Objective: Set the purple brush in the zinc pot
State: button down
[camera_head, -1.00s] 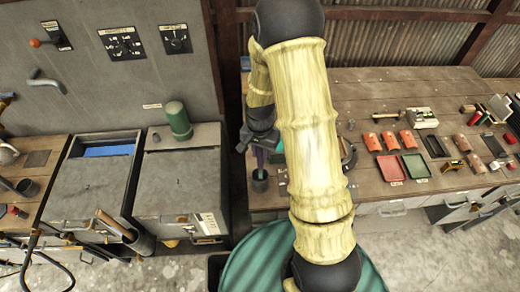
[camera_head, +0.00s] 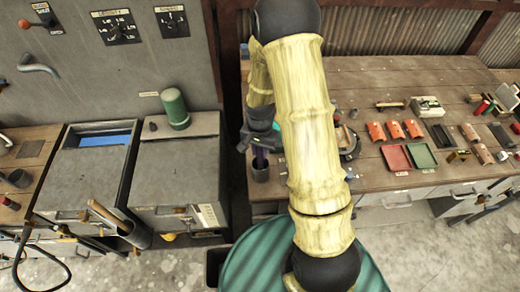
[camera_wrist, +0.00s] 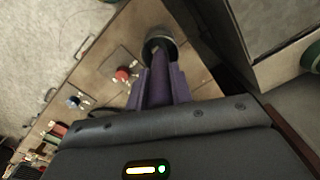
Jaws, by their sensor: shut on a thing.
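My gripper (camera_head: 262,148) is behind my raised arm in the head view, above the left end of the wooden bench. It is shut on the purple brush, whose shaft (camera_wrist: 160,82) shows between the purple-grey fingers in the wrist view. The zinc pot (camera_head: 260,171) is a small dark grey cup directly below my gripper. In the wrist view the pot (camera_wrist: 158,34) lies just beyond the fingertips, and the brush's far end lines up with its mouth. I cannot tell whether that end is inside the pot or just above it.
The wooden bench (camera_head: 385,100) carries red and green trays (camera_head: 396,157), orange pieces and tools to the right. A grey cabinet (camera_head: 180,175) with a green cylinder (camera_head: 174,108) stands close on the left, across a narrow gap.

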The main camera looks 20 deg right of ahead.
jog(key=c, duration=1.2)
grip_release()
jog(key=shift+o, duration=0.2)
